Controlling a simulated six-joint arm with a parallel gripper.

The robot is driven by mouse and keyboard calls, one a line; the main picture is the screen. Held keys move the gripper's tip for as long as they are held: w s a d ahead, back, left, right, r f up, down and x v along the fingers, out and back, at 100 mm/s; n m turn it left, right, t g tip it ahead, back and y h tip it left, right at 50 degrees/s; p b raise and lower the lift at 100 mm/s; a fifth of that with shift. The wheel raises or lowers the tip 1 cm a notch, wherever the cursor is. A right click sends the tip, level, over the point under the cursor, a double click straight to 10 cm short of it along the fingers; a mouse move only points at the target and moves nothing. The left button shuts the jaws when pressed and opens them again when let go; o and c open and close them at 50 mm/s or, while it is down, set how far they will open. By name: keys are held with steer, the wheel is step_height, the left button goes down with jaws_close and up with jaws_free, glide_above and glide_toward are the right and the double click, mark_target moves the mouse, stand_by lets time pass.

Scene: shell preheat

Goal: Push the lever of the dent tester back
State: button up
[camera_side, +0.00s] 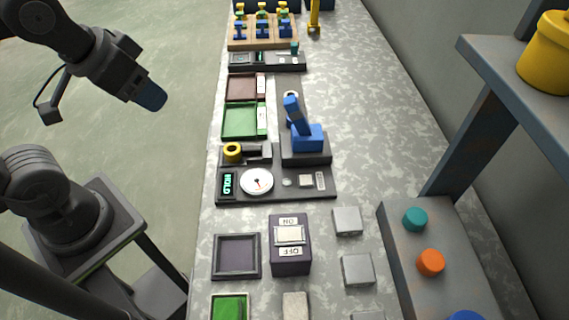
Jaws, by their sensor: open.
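The dent tester appears to be the dark unit in the middle of the bench, with a white round dial (257,181) and a lit green display reading HOLD (228,184). A blue lever (296,115) rises from a blue block (308,138) on a dark base adjoining the unit, and it leans to the upper left. I cannot tell for certain that this lever belongs to the tester.
Green (238,121) and brown (240,88) trays lie behind. A wooden rack (250,44) stands farther back. A grey shelf (500,70) overhangs the right. The bench right of the lever is clear.

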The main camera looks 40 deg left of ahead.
steer(key=w+a+f+m+t, duration=0.2)
steer(key=w+a+f+t, duration=0.1)
steer(key=w, duration=0.6)
steer(key=w+a+f+m+t, duration=0.2)
steer(key=w+a+f+t, duration=0.15)
steer(key=w, duration=0.65)
steer(key=m+h, duration=0.5)
steer(key=h, duration=0.8)
glide_toward(296, 108)
steer(key=shift+t, duration=0.35)
steer(key=x, duration=0.3)
steer(key=f+x, duration=0.1)
steer(key=x, duration=0.6)
steer(key=shift+w+a+f, duration=0.3)
steer(key=shift+w+a, duration=0.05)
steer(key=shift+w, duration=0.1)
jaws_close()
